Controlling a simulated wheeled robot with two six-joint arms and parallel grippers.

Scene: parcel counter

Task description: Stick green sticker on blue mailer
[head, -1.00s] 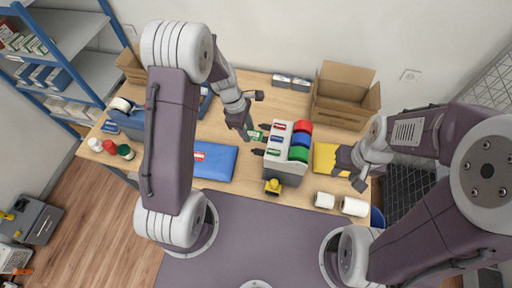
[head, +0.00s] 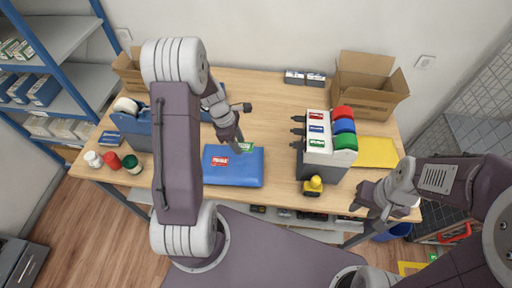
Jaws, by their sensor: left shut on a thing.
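The blue mailer (head: 233,174) lies flat on the table left of centre, with a red label (head: 220,161) on its upper left part. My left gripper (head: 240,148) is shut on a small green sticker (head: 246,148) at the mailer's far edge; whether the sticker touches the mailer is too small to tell. The label dispenser (head: 325,153) stands to the right, with red, blue and green rolls (head: 344,141) on its right side. My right gripper (head: 367,214) looks open and empty near the table's front right edge.
A yellow mailer (head: 375,152) lies right of the dispenser. A yellow object (head: 314,185) stands at the dispenser's front. An open carton (head: 365,92) is at the back right. Several small jars (head: 112,161) stand front left.

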